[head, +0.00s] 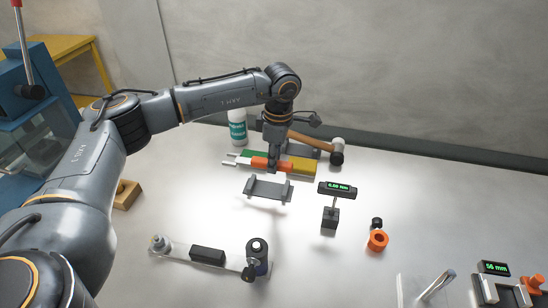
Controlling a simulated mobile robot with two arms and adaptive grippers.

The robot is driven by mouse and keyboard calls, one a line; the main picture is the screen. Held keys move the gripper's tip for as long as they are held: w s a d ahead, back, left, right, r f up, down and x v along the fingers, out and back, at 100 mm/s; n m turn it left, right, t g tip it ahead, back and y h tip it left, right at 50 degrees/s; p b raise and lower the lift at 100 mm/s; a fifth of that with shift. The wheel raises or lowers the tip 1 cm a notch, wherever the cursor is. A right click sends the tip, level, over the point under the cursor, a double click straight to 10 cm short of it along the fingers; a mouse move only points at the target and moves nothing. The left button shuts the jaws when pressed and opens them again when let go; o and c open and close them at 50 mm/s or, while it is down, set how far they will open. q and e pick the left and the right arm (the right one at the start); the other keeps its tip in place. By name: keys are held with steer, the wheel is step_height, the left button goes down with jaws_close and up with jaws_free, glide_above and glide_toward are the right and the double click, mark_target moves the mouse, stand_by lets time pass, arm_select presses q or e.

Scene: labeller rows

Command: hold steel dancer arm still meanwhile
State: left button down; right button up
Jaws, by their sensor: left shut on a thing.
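My left gripper (272,170) points down at the back middle of the table and is shut on an orange piece (258,162). The piece lies beside a green block (256,154) and a yellow block (301,167); the fingers hide part of it. A pale flat bar (178,252) at the front left has a dark block on it and a round dark post at its right end. It may be the steel dancer arm, but I cannot tell for sure. My left gripper is well apart from this bar. My right gripper is not in view.
A grey bracket (268,189) stands just in front of my left gripper. A hammer (336,150) and a white bottle (237,130) are behind. A small display stand (330,216) and orange ring (377,240) are to the right. The table's middle front is clear.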

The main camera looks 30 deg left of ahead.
arm_select(q)
steer(key=shift+f+b, duration=1.25)
steer(key=shift+f, duration=0.75)
steer(key=shift+f+b, duration=0.95)
steer(key=shift+f, duration=0.4)
steer(key=c, duration=1.1)
jaws_free()
steer(key=shift+o, duration=0.2)
steer(key=shift+r, duration=0.1)
steer(key=r, duration=1.1)
steer(key=shift+w+d+r, duration=0.1)
steer(key=shift+d+r, duration=0.3)
